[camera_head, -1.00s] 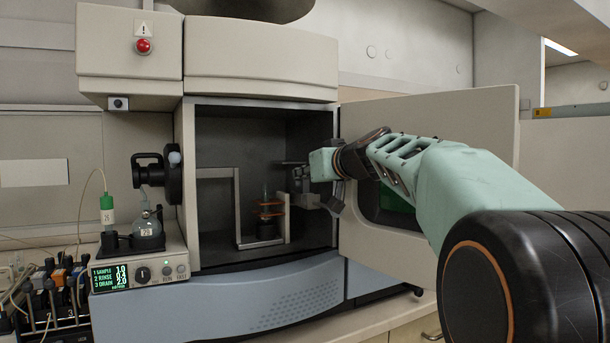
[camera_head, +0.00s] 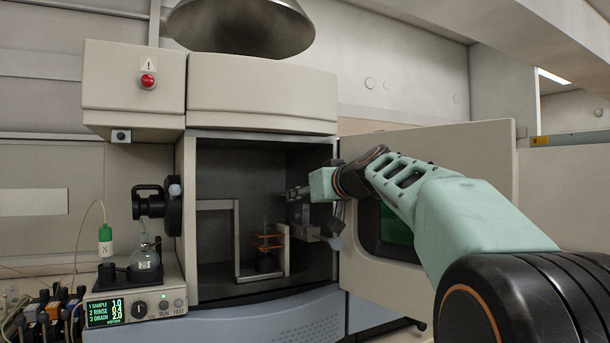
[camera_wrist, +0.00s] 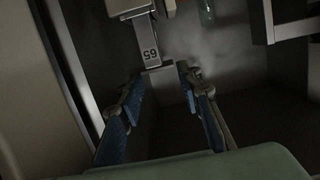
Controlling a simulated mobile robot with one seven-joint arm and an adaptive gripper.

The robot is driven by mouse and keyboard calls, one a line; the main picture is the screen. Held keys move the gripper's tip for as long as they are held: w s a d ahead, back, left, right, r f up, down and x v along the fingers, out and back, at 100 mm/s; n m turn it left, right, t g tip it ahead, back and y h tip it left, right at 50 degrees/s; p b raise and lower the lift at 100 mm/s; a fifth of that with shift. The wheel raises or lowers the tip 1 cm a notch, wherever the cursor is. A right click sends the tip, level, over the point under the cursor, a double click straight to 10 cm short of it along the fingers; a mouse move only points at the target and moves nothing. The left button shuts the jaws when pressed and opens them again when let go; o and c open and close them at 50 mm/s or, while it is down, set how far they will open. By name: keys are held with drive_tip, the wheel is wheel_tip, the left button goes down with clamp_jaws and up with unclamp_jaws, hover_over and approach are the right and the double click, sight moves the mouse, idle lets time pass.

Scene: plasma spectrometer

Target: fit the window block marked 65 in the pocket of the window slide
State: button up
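In the head view my gripper (camera_head: 298,192) reaches into the right side of the dark chamber. Small grey parts (camera_head: 312,234) sit just below it. I cannot tell the slide or its pocket apart from these parts.
The chamber (camera_head: 215,165) has a pale frame (camera_head: 237,235) and a glass torch with orange coils (camera_head: 268,240) left of my gripper. The open door (camera_head: 430,150) stands behind my arm at right. A pale wall edge (camera_wrist: 70,65) runs close along the left in the wrist view.

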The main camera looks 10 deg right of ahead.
drive_tip(key=shift+r, duration=3.8)
drive_tip(key=b+v, duration=0.4)
drive_tip(key=v, duration=0.5)
drive_tip(key=shift+d+f, duration=0.15)
drive_tip(key=shift+f, duration=0.25)
drive_tip(key=shift+s, duration=0.1)
